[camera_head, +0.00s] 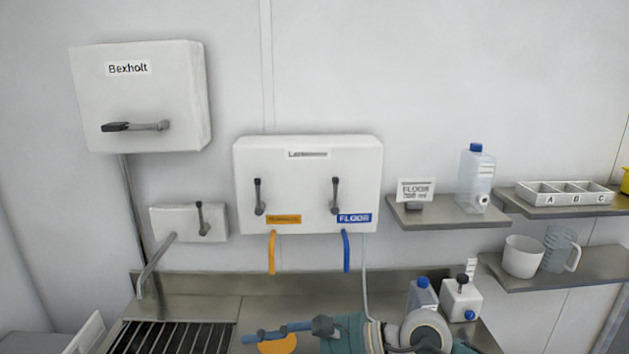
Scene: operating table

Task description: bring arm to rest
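My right arm comes in at the bottom edge, right of the middle, and lies low over the steel worktop (205,305). Its teal and grey links point to the left. My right gripper (285,332) is at the left end of this arm, seen side-on as a narrow blue-grey shape. I cannot tell whether its fingers are open or shut, or whether it holds anything. An orange round patch (278,344) shows just below it, partly hidden. My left arm and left gripper are out of view.
A slatted drain (172,338) lies left of the gripper. A blue-capped bottle (422,295) and a white container (461,298) stand close behind the arm. Orange (271,253) and blue (346,252) hoses hang from the wall dispenser (308,180). Shelves (448,215) are at right.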

